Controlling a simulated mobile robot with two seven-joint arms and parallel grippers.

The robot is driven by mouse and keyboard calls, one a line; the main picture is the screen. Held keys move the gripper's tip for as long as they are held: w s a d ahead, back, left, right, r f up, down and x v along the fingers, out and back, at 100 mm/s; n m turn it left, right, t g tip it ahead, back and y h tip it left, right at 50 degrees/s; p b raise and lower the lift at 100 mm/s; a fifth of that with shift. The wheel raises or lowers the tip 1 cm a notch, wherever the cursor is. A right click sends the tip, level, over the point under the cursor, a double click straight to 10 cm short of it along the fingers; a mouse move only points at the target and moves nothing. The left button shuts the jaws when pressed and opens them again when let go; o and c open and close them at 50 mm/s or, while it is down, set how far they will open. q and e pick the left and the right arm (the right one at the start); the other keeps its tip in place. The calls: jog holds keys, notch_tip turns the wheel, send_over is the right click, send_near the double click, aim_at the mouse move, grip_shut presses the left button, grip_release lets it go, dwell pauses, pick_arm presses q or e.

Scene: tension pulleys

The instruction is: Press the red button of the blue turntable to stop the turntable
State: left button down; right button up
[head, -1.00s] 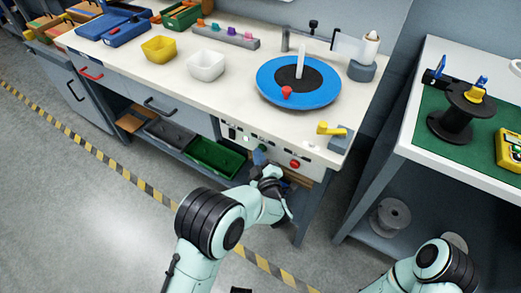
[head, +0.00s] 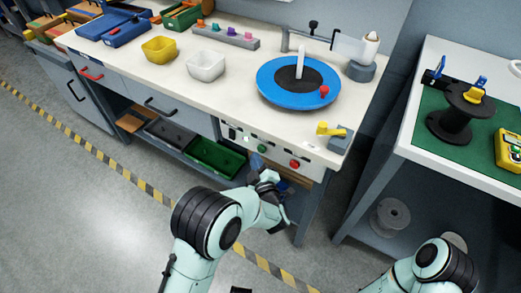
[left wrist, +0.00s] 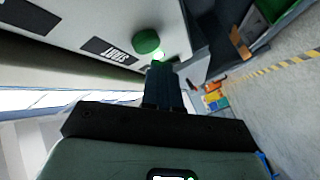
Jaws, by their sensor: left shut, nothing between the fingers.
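The blue turntable (head: 272,84) lies on the white workbench, with a black centre, a white upright piece and a small red knob (head: 324,91) near its right edge. The red button (head: 295,163) is on the bench's front panel, below the turntable. A green button (head: 261,148) is left of it on that panel. My left gripper (head: 257,160) is just below the green button, left of the red one. In the left wrist view, its shut, empty fingers (left wrist: 163,85) point close to the green button (left wrist: 147,41). My right gripper is out of view.
A yellow lever (head: 330,129) stands at the bench's front right corner. A yellow bin (head: 159,49) and a white bin (head: 206,66) stand left of the turntable. A green-topped table (head: 475,140) with a black spool is on the right.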

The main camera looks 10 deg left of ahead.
aim_at(294, 165)
pick_arm(q)
jog(key=s+d, duration=0.4)
jog(key=d, duration=0.7)
jog(key=shift+w+d, duration=0.1)
jog(key=shift+d, duration=0.05)
jog(key=shift+w+d+b, duration=0.1)
jog(key=shift+w+b, duration=0.2)
jog(key=shift+b, duration=0.05)
jog(key=shift+w+d, duration=0.15)
jog(key=shift+w, duration=0.25)
dwell(0.9)
jog(key=shift+s, duration=0.15)
jog(key=shift+s+a, duration=0.3)
jog(key=shift+s, duration=0.35)
